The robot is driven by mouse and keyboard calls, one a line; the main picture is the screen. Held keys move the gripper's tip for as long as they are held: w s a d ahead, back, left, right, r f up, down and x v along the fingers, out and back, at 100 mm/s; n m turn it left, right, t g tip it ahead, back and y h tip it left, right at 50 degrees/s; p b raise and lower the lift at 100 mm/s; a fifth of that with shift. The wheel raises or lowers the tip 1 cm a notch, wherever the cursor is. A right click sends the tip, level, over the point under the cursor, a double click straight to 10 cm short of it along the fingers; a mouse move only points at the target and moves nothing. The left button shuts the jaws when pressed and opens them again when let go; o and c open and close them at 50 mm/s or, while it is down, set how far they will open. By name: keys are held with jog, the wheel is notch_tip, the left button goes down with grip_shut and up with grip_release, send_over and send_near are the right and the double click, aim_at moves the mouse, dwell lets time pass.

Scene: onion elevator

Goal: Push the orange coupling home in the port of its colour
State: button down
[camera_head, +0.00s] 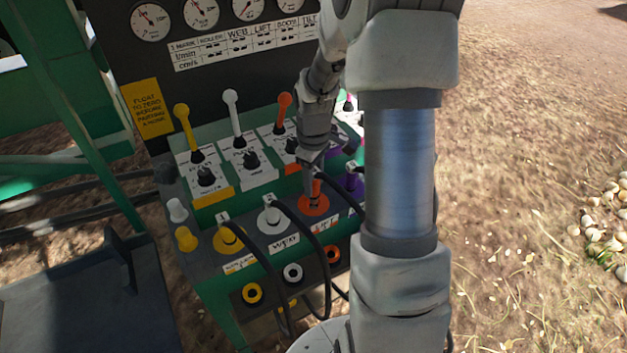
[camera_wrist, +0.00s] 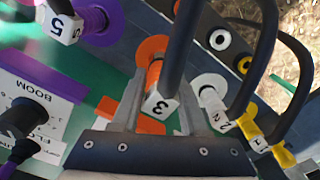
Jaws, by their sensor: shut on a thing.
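My gripper (camera_head: 313,182) reaches down over the orange coupling (camera_head: 317,192) at the orange port plate (camera_head: 315,208) on the panel's sloped top. In the wrist view, my gripper (camera_wrist: 160,92) has a finger on each side of the orange coupling (camera_wrist: 154,74), which carries a white tag marked 3. The coupling's far end meets the orange port plate (camera_wrist: 152,46), lined up with its middle. A black hose runs up from the coupling across the view. How deep the coupling sits in the port cannot be told.
White coupling (camera_head: 270,214) and yellow coupling (camera_head: 226,234) with hoses stand to the left; a purple coupling (camera_wrist: 92,18) shows in the wrist view. Levers with yellow (camera_head: 181,110), white (camera_head: 231,97) and orange (camera_head: 284,100) knobs rise behind. Hoses loop over the front sockets.

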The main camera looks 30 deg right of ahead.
aim_at(314, 192)
jog(key=shift+f+b, duration=0.65)
jog(key=shift+f, duration=0.4)
dwell(0.4)
jog(key=shift+s+f, duration=0.1)
jog(key=shift+f, duration=0.7)
dwell(3.8)
grip_release()
jog(key=shift+r, duration=0.1)
jog(key=shift+r+p, duration=2.6)
jog(key=shift+r, duration=0.9)
